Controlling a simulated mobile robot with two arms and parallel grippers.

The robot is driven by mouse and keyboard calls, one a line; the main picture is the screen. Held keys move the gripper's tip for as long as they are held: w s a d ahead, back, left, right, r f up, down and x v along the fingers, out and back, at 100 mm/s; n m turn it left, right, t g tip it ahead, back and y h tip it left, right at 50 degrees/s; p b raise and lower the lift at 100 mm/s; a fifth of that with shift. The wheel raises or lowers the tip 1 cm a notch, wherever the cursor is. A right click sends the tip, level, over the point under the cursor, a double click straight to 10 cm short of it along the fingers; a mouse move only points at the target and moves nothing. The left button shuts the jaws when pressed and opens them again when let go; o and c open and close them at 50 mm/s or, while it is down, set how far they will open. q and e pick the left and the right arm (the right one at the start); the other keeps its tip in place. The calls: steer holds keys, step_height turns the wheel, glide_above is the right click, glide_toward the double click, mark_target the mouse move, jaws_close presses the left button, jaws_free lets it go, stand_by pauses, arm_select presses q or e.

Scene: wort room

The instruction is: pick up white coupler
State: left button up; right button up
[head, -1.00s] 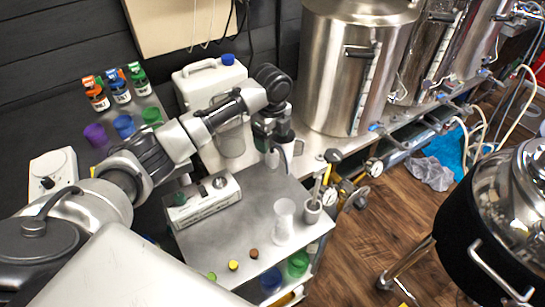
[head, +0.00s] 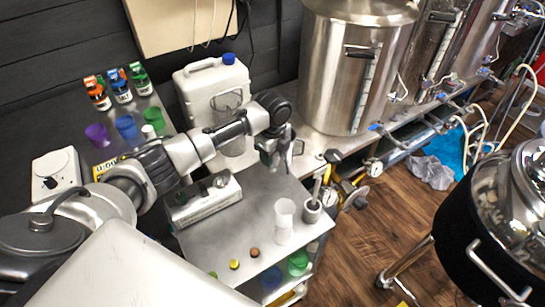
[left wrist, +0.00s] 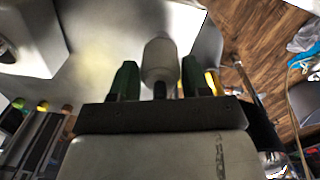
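In the left wrist view, the white coupler (left wrist: 160,60), a pale rounded cylinder with a dark lower end, sits between the two green fingers of my left gripper (left wrist: 158,80). In the head view, my left gripper (head: 276,152) hangs just beyond the back right part of the steel table, beside the big kettle. The coupler cannot be made out clearly there. My right gripper is not in view.
The steel table (head: 235,232) holds a white instrument box (head: 203,203), a clear cup (head: 284,214), a grey holder (head: 312,210) and small coloured caps. A white jug (head: 212,85) and a steel kettle (head: 352,75) stand behind. The table's middle is clear.

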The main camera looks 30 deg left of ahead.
arm_select(q)
steer(key=c, duration=0.4)
